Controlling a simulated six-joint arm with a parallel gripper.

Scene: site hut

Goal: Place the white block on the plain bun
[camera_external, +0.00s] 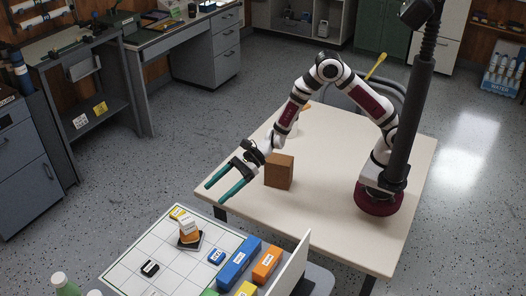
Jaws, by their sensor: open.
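A small white block (187,220) with dark marks sits on top of an orange-tan piece (188,236), which rests on a dark square base (189,243) on the white gridded board. I cannot tell whether the orange-tan piece is the plain bun; no bun shows clearly. My gripper (215,194) has two green fingers, spread apart and empty. It hangs past the table's left edge, up and to the right of the white block in the picture and apart from it.
A brown cube (279,172) stands on the cream table (330,212) close to my gripper. The gridded board (134,255) carries small yellow, black and blue labelled pieces. Blue (239,263) and orange (266,264) blocks line its right side. The table's front is clear.

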